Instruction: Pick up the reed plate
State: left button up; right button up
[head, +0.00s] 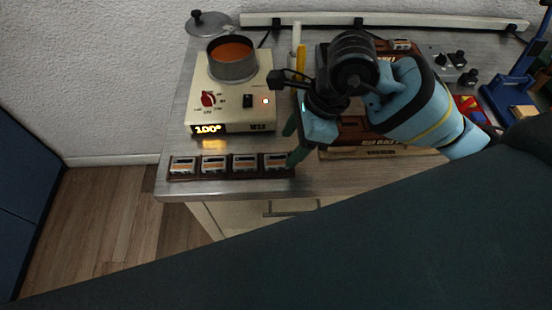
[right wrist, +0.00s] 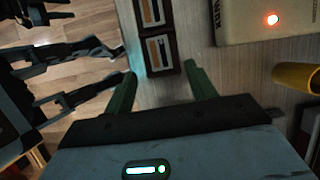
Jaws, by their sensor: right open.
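Several small reed plates, pale with an orange stripe, lie in a row in a dark brown tray (head: 198,178) along the bench's front edge. The rightmost reed plate (head: 275,162) is beside my right gripper (head: 291,146). The right wrist view shows two plates, the nearer reed plate (right wrist: 160,52) just beyond the fingertips. My right gripper's green fingers (right wrist: 161,82) are open, with nothing between them. One finger is near the tray's end; I cannot tell the exact height gap. My left gripper is not in view.
A cream heater (head: 225,100) with a lit display and a metal pot (head: 232,65) stands behind the tray. A yellow handle (head: 300,62) is close to my right gripper. Brown wooden parts (head: 365,153) lie under my right arm. The bench's front edge is close.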

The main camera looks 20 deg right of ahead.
aim_at(278, 160)
jog(key=shift+x, duration=2.5)
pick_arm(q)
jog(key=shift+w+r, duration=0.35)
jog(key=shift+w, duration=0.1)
pick_arm(e)
jog(key=shift+a, duration=0.1)
jog(key=shift+c, duration=0.3)
jog(key=c, duration=1)
jog(key=shift+w+r, duration=0.1)
jog(key=shift+r, duration=0.05)
